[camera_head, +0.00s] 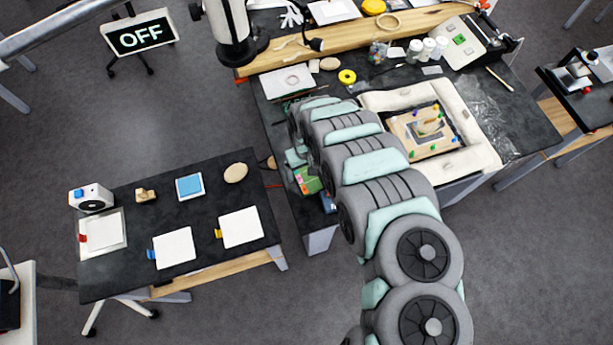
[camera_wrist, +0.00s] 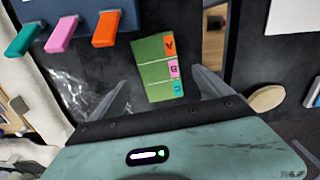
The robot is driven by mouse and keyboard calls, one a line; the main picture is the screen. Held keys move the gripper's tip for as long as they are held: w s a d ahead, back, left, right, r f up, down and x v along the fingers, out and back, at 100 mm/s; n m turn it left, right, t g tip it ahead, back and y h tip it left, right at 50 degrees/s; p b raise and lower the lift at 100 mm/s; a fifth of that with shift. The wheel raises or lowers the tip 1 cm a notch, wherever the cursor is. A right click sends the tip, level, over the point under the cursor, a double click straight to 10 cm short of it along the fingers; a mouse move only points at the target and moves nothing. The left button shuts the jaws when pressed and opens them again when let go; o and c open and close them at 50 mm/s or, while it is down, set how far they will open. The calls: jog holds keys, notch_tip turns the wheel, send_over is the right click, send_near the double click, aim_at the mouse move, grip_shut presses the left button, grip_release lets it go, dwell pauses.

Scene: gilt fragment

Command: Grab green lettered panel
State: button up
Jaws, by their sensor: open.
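The green lettered panel (camera_wrist: 155,62) lies in the wrist view, a flat green sheet with orange, pink and teal tabs lettered A, B and C along its right edge. In the head view the green panel (camera_head: 312,181) shows beside the black bench edge, partly covered by my arm. My gripper (camera_wrist: 161,77) is open, with one finger to the left of the panel and one to the right. Nothing is between the fingers that they visibly grip. Whether the fingers are level with the panel or above it I cannot tell.
Teal, pink and orange tabs (camera_wrist: 62,34) stick out from a blue-grey item beside the panel. A tan disc (camera_wrist: 267,97) lies to the right. The left table (camera_head: 110,275) holds white sheets and small items. A padded white frame (camera_head: 480,145) sits on the bench.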

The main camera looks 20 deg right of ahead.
aim_at(307, 178)
jog(key=shift+f, duration=2.05)
jog(key=c, duration=1.5)
